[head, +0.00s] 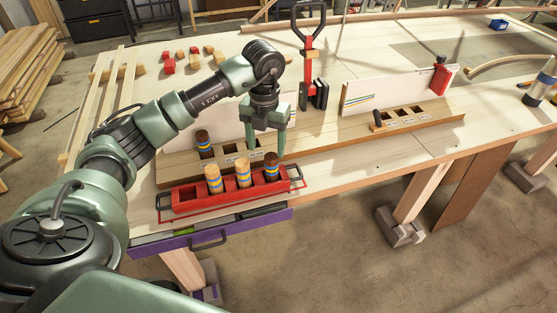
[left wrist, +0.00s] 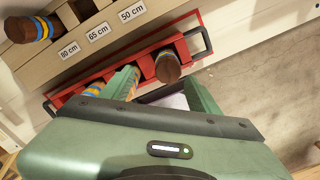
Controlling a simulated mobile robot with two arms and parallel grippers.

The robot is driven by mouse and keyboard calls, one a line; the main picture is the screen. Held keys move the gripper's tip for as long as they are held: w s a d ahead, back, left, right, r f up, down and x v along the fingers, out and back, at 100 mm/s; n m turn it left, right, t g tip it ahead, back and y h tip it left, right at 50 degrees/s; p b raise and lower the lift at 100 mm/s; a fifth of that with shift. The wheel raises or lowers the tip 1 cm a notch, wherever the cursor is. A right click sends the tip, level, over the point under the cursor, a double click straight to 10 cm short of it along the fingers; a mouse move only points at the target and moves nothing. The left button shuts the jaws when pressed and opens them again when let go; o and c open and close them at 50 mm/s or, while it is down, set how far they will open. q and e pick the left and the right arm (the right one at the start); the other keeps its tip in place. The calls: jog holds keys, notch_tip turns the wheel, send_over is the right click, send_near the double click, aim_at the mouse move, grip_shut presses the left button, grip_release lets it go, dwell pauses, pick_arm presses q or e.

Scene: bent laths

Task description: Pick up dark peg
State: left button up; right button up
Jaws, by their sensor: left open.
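A dark brown peg (head: 271,165) with a blue and yellow band stands upright in the right part of the red tray (head: 190,206). In the left wrist view this dark peg (left wrist: 167,70) shows from above, between my fingers. My left gripper (head: 267,152) is open, fingers pointing down, over the right part of the tray. No contact with the peg is visible. A second dark peg (head: 203,146) stands in the left hole of the wooden board (head: 330,142); it also shows in the left wrist view (left wrist: 20,30). My right gripper is not in view.
Two light banded pegs (head: 213,180) stand in the tray, left of the dark one. White panels (head: 385,92) rise behind the labelled board holes. Red and wooden blocks (head: 168,65) lie at the back left.

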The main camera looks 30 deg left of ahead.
aim_at(271, 166)
pick_arm(q)
jog(key=f, duration=0.1)
jog(key=w+f+p, duration=0.1)
jog(key=f, duration=0.1)
jog(key=shift+w+d, duration=0.1)
jog(key=shift+w, duration=0.05)
jog(key=shift+s+d+f+p, duration=0.1)
jog(key=shift+s+f+p, duration=0.15)
jog(key=shift+p, duration=0.05)
jog(key=shift+s+d+f+p, duration=0.2)
jog(key=shift+f+p, duration=0.25)
jog(key=shift+f, duration=0.1)
jog(key=shift+s+d+f+p, duration=0.15)
jog(key=shift+f+p, duration=0.3)
jog(key=shift+f, duration=0.05)
jog(key=shift+w+f, duration=0.15)
jog(key=shift+f, duration=0.45)
jog(key=shift+w+f, duration=0.15)
jog(key=shift+f, duration=0.4)
jog(key=shift+w+f, duration=0.1)
jog(key=shift+f, duration=0.1)
jog(key=shift+r, duration=0.1)
grip_shut()
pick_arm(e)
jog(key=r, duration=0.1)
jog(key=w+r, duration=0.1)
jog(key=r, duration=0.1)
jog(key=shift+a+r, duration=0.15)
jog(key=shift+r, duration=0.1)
